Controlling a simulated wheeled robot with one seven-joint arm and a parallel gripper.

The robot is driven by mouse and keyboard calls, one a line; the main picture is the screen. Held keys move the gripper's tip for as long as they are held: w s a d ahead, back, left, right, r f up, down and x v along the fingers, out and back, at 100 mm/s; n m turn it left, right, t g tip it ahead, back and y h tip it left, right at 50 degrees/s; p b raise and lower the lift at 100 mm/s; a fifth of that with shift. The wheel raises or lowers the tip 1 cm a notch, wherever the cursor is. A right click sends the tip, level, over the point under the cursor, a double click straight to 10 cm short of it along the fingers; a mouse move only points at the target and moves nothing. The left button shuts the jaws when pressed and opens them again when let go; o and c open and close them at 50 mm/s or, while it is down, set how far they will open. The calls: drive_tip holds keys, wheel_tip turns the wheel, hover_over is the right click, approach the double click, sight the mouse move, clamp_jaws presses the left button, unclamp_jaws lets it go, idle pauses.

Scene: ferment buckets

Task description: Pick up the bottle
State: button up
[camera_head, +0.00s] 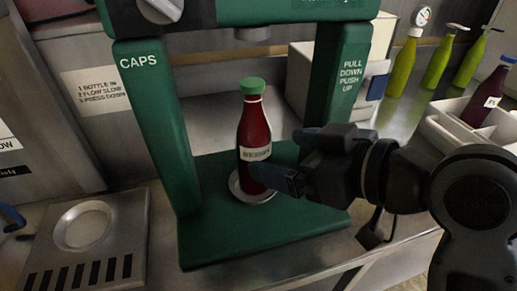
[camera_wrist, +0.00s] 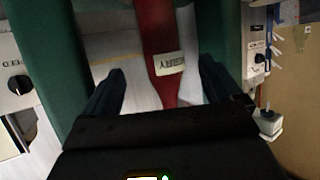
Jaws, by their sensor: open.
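The bottle (camera_head: 255,135) is dark red with a green cap and a white label. It stands upright on a round metal plate (camera_head: 236,188) inside the green capping press (camera_head: 155,130). My gripper (camera_head: 268,186) comes in from the right at the bottle's lower part, with its blue fingers spread. In the wrist view the bottle (camera_wrist: 158,30) shows between the two fingers, its label facing the camera. The fingers stand apart from it on both sides there. One finger overlaps the bottle's base in the head view, so contact there is unclear.
The press's right post (camera_head: 338,80) stands close behind my gripper. A white crate (camera_head: 463,122) with a dark purple bottle (camera_head: 487,92) is at the right. Several yellow-green bottles (camera_head: 404,62) stand at the back right. A metal drip tray (camera_head: 120,235) lies at the left.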

sight(254, 148)
drive_tip(key=x, duration=0.7)
drive_tip(key=shift+a+f, duration=0.15)
drive_tip(key=shift+c, duration=0.2)
drive_tip(key=c, duration=1.3)
drive_tip(key=shift+c, duration=0.9)
